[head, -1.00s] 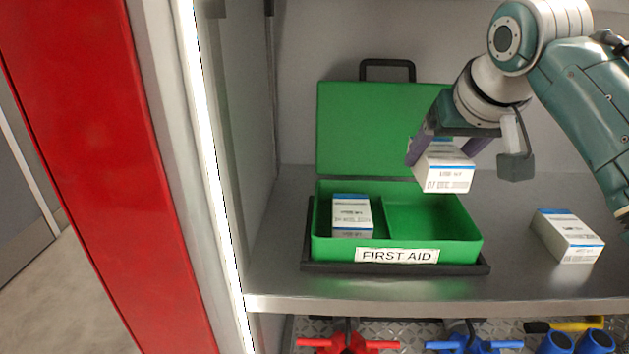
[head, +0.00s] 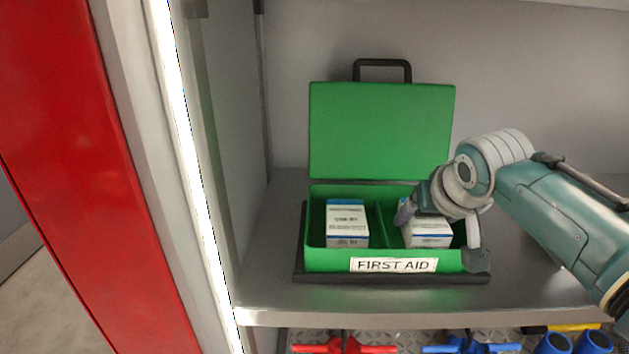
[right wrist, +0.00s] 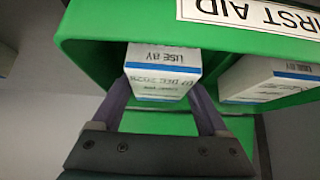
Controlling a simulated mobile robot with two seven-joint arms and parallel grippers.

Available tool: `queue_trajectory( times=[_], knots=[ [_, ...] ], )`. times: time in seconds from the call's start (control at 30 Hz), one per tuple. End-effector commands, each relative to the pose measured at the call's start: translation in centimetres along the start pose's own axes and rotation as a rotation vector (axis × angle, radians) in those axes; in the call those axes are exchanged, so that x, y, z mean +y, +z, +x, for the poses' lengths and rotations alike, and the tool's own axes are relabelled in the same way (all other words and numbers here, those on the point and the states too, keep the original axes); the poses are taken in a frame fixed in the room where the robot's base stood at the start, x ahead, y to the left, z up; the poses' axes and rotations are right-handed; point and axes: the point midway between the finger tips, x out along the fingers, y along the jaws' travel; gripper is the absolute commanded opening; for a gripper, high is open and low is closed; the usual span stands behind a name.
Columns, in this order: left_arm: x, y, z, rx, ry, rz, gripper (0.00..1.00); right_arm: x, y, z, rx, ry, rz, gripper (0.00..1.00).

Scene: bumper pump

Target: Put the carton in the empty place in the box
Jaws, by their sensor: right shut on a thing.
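The green first-aid box (head: 325,261) stands open on the shelf, its lid upright behind it. A white carton with blue edges (head: 347,225) sits in the left compartment. My right gripper (head: 428,217) is over the right compartment, shut on another such carton (head: 428,236), which is down inside that compartment. In the right wrist view this carton (right wrist: 162,72) is between the two fingers, and the left-compartment carton (right wrist: 268,80) is beside it. I cannot tell whether the held carton touches the floor of the box. My left gripper is not in view.
The box rests on a dark tray (head: 298,272) on the grey metal shelf (head: 270,300). A red post (head: 80,180) and the cabinet's side wall bound the left. Below the shelf are red (head: 343,346) and blue (head: 470,346) fittings. My right arm covers the shelf's right part.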

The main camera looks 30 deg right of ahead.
Motion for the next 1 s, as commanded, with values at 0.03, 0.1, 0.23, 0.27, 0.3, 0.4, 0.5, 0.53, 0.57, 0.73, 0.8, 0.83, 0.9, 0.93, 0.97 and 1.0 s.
queue_trajectory(
  times=[0.03,0.1,0.23,0.27,0.3,0.4,0.5,0.53,0.57,0.73,0.8,0.83,0.9,0.93,0.97,1.0],
  knots=[
    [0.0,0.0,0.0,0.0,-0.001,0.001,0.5,0.0,-0.1,0.0,0.001,0.0,0.0,0.19],
    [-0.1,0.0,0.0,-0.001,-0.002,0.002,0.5,0.0,-0.1,0.0,0.001,0.0,0.0,0.19],
    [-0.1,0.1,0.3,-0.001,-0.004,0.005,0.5,0.0,0.2,0.3,0.001,0.0,0.0,0.19],
    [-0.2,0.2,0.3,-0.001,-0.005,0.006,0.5,0.0,0.2,0.4,0.001,0.0,0.0,0.19],
    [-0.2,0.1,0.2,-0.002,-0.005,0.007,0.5,0.0,0.2,0.3,0.001,0.0,0.0,0.81],
    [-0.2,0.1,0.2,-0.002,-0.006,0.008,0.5,0.0,0.2,0.3,0.001,0.0,0.0,0.93],
    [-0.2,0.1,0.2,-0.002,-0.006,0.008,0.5,0.0,0.2,0.3,0.001,0.0,0.0,1.0],
    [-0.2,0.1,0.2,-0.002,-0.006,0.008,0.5,0.0,0.2,0.3,0.001,0.0,0.0,1.0],
    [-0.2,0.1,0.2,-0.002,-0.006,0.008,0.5,0.0,0.2,0.3,0.001,0.0,0.0,1.0],
    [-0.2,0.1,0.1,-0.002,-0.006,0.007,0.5,0.0,0.0,0.1,0.001,0.0,0.0,1.0],
    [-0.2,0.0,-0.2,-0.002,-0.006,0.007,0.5,0.0,-0.2,-0.3,0.001,0.0,0.0,1.0],
    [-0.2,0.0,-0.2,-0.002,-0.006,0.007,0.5,0.0,-0.1,-0.4,0.001,-0.001,0.0,1.0],
    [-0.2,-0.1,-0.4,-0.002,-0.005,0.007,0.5,0.0,-0.2,-1.1,0.002,-0.001,-0.001,1.0],
    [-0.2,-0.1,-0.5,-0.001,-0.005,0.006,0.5,0.0,-0.2,-1.5,0.002,-0.001,-0.001,1.0],
    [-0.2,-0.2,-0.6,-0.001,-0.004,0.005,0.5,0.0,-0.2,-2.0,0.002,-0.001,-0.001,1.0],
    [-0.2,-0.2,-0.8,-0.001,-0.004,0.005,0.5,0.0,-0.2,-2.7,0.003,-0.001,-0.001,1.0]
  ],
)
